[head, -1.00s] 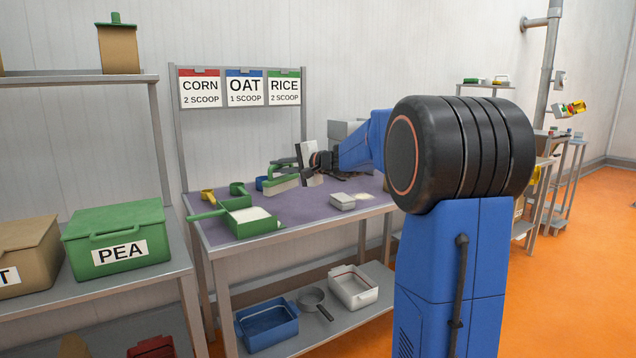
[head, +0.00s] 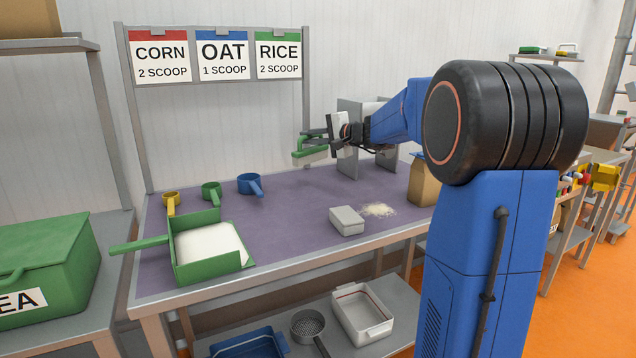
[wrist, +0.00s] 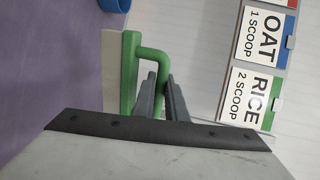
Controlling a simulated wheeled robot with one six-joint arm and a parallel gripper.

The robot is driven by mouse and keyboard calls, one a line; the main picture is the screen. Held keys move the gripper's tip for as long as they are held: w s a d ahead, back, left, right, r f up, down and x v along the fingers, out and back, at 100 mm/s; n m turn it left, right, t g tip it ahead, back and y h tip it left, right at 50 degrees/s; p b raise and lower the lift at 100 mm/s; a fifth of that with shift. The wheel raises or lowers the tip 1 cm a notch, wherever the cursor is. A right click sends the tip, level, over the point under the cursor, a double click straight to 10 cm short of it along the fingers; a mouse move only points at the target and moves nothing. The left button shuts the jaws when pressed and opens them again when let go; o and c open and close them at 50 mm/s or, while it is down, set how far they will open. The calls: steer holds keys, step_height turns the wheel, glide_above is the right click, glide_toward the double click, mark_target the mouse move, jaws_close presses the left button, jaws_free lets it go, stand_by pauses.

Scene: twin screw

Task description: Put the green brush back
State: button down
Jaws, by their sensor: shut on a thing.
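My gripper (head: 318,135) is shut on the handle of the green brush (head: 303,145), holding it in the air above the back of the purple-topped table (head: 290,200). The brush has a green back and handle with pale bristles facing down. In the wrist view, the two dark fingers of my gripper (wrist: 163,84) close on the green looped handle of the brush (wrist: 129,60). The pale bristles show beside it. A grey metal stand (head: 347,165) is behind and right of my gripper; my arm hides part of it.
A green pan (head: 213,270) of white powder stands front left on the table. Yellow (head: 170,199), green (head: 211,190) and blue (head: 250,184) scoops stand behind. A grey block (head: 346,221) lies beside spilled powder (head: 379,210). A brown bag (head: 422,183) stands right.

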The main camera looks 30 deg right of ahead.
mark_target(313, 154)
steer(key=f, duration=0.5)
steer(key=shift+w+d+f, duration=0.15)
steer(key=shift+d+f, duration=0.05)
steer(key=shift+f, duration=2.25)
steer(key=c, duration=1.8)
jaws_free()
steer(key=shift+f, duration=0.15)
steer(key=shift+s+r, duration=0.2)
steer(key=shift+s, duration=0.05)
steer(key=v, duration=1.1)
steer(key=shift+s+d, duration=0.15)
steer(key=shift+s, duration=0.05)
